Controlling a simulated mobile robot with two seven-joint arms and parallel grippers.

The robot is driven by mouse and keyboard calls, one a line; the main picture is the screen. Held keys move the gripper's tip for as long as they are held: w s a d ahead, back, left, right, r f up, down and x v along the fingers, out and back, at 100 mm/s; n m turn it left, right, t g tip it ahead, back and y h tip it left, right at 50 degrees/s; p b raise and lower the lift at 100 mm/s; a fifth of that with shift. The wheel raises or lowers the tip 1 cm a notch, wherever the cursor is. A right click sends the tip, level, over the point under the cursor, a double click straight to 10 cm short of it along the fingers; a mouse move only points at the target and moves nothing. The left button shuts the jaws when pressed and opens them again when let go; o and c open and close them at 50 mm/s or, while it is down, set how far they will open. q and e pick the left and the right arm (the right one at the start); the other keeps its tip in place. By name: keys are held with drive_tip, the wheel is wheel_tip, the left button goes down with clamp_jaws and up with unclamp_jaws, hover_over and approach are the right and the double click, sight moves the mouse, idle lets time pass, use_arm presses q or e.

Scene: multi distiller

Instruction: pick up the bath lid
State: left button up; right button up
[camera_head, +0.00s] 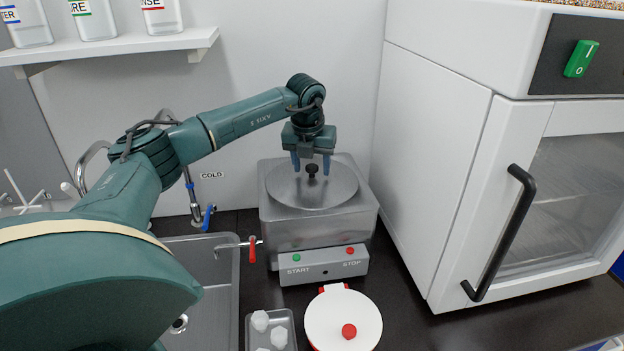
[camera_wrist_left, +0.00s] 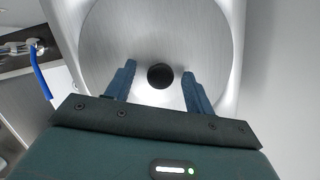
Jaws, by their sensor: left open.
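The bath lid (camera_head: 335,194) is a round, brushed-metal disc with a black knob (camera_head: 312,170) at its middle. It lies on top of the grey bath (camera_head: 275,220). My left gripper (camera_head: 311,168) is open above the lid, fingers pointing down. In the left wrist view the lid (camera_wrist_left: 200,30) fills the upper middle, and its black knob (camera_wrist_left: 160,76) sits between the two blue fingertips (camera_wrist_left: 159,70), with a gap on both sides. The fingers do not appear to touch the knob. My right gripper is not in view.
A white cabinet (camera_head: 430,120) with a black handle stands close to the bath's right. A sink (camera_head: 210,280) and taps are at the left. A tray with white lumps (camera_head: 247,335) and a white round lid with a red knob (camera_head: 325,318) lie in front. A shelf (camera_head: 120,48) holds bottles.

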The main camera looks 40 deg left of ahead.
use_arm(q)
drive_tip(key=shift+c, duration=0.2)
clamp_jaws()
drive_tip(key=shift+r, duration=0.1)
